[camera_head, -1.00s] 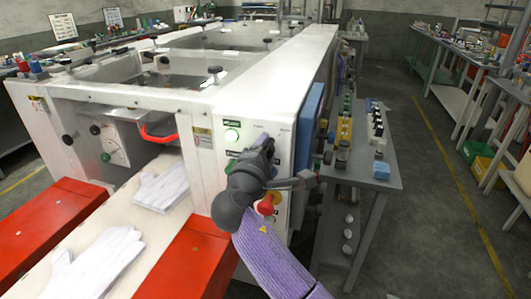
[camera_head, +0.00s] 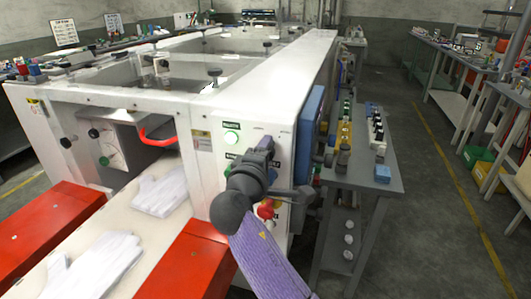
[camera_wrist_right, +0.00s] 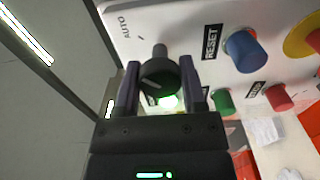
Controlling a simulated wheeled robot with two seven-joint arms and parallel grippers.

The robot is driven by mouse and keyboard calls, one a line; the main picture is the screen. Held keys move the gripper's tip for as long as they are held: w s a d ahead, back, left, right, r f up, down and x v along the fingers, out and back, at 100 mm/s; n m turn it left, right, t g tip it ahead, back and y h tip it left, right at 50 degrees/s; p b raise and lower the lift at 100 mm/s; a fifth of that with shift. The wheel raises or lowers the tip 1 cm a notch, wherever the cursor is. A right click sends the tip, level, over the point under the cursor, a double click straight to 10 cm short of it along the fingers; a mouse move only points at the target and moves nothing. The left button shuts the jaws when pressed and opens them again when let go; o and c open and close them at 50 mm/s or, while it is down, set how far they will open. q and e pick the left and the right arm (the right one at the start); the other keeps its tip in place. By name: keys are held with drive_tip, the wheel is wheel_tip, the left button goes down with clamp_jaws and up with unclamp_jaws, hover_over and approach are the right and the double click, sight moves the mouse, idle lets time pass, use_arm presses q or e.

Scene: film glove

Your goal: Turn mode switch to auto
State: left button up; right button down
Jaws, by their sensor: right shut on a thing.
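The mode switch (camera_wrist_right: 160,78) is a dark round knob with a pale pointer mark on the white control panel (camera_wrist_right: 190,25). An AUTO label is printed on the panel near its upper left in the right wrist view. My right gripper (camera_wrist_right: 158,85) has one finger on each side of the knob and is shut on it. In the head view my right gripper (camera_head: 262,155) is against the panel's upper part and its wrist hides most of the controls. The left gripper is not in view.
A blue button (camera_wrist_right: 244,50) with a RESET label, a green button (camera_wrist_right: 222,101), a red button (camera_wrist_right: 279,97) and a yellow-ringed control (camera_wrist_right: 302,38) sit close to my gripper. White gloves (camera_head: 160,192) lie on the conveyor. A grey side table (camera_head: 385,178) stands right of the machine.

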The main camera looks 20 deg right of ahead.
drive_tip(key=shift+f, duration=0.15)
drive_tip(key=shift+c, duration=0.9)
unclamp_jaws()
drive_tip(key=p+v, duration=0.1)
drive_tip(key=v, duration=0.9)
